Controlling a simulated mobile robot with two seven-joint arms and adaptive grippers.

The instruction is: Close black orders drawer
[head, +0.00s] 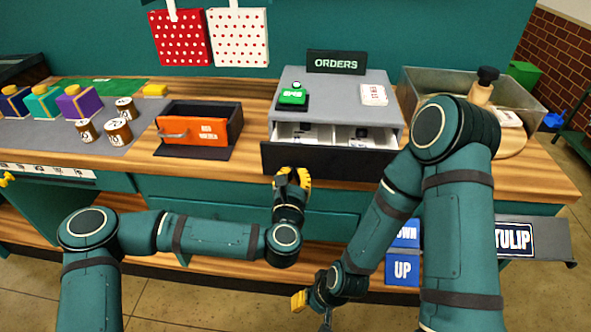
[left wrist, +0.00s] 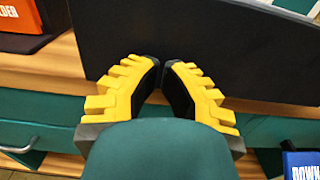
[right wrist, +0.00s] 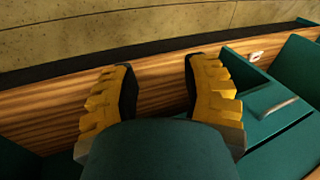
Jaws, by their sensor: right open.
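The black orders drawer (head: 325,160) is pulled out of the grey cabinet (head: 338,95) marked ORDERS, its light inner compartments showing. Its dark front panel (left wrist: 215,45) fills the top of the left wrist view. My left gripper (head: 292,172) is shut and empty, its fingertips (left wrist: 161,62) together at the lower part of the drawer front; I cannot tell whether they touch it. My right gripper (head: 312,307) is low in front of the counter, away from the drawer. Its fingers (right wrist: 160,75) are apart with nothing between them.
Jars (head: 118,130) and wrapped boxes stand further left. A metal bin (head: 420,85) is at right, partly behind my right arm. Blue signs (head: 403,270) and a TULIP sign (head: 514,237) are below the counter.

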